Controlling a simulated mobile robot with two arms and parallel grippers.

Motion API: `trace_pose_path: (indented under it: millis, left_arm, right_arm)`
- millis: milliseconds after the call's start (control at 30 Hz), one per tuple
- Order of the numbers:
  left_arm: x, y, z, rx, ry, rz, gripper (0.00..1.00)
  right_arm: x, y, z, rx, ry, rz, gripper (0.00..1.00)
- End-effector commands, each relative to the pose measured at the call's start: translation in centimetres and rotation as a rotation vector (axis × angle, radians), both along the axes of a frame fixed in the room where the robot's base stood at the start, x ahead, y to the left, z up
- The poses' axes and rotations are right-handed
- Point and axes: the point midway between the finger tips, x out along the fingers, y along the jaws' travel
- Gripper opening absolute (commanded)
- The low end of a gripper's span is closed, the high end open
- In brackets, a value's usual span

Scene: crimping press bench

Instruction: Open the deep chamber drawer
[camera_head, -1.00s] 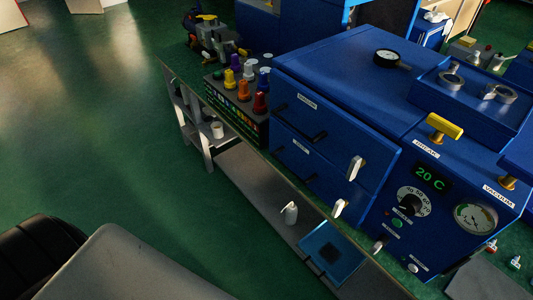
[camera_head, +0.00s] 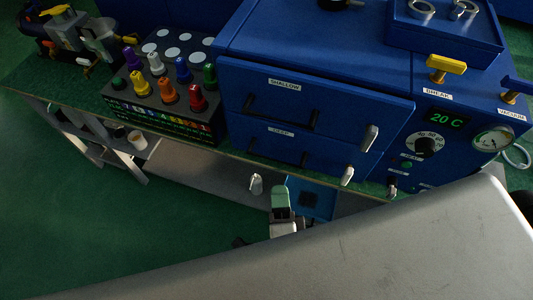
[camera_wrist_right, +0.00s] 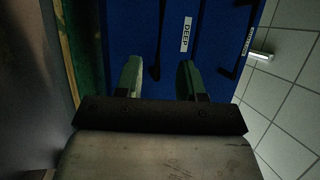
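The deep chamber drawer (camera_head: 285,139) is the lower blue drawer front of the cabinet, below the shallow drawer (camera_head: 290,95). It looks closed. It has a black bar handle (camera_head: 305,158) and a white latch (camera_head: 347,176) at its right. My right gripper (camera_head: 281,195) is below the drawer front, with pale green fingers. In the right wrist view the fingers (camera_wrist_right: 158,80) are apart. The black handle (camera_wrist_right: 154,72) shows between them, beside the DEEP label (camera_wrist_right: 187,37). I cannot tell how far the fingers are from it. My left gripper is not in view.
A control panel (camera_head: 445,140) with dials is at the right. Below are a small white bottle (camera_head: 256,184) and a blue tray (camera_head: 322,204). My grey arm covers the lower right.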

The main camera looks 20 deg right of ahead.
Motion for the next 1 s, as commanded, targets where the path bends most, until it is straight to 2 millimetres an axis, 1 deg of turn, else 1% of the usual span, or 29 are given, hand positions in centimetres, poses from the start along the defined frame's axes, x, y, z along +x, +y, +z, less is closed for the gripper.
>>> trace_pose_path:
  millis: [33,133,300,400,500,600,867,1000]
  left_arm:
    - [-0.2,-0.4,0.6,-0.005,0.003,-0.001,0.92]
    - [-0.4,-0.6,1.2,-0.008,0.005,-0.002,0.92]
    - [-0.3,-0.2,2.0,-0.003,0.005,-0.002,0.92]
    - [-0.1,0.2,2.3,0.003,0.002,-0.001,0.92]
    - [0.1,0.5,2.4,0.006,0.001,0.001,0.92]
    - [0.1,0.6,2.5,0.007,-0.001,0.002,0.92]
    - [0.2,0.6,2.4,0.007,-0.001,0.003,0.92]
    - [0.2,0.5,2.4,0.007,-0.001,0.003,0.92]
  right_arm:
    - [1.0,-0.2,0.6,-0.001,-0.005,-0.002,0.39]
    - [3.0,-0.6,1.0,-0.001,-0.004,-0.001,0.39]
    - [5.9,-1.1,1.5,-0.001,-0.002,0.0,0.39]
    - [7.2,-1.4,1.6,-0.003,-0.001,0.001,0.39]
    - [8.0,-1.5,1.6,-0.003,0.001,0.001,0.39]
    - [8.3,-1.6,1.6,-0.003,0.002,0.001,0.39]
    - [8.4,-1.6,1.5,-0.003,0.002,0.001,0.39]
    - [8.4,-1.6,1.5,-0.003,0.002,0.001,0.17]
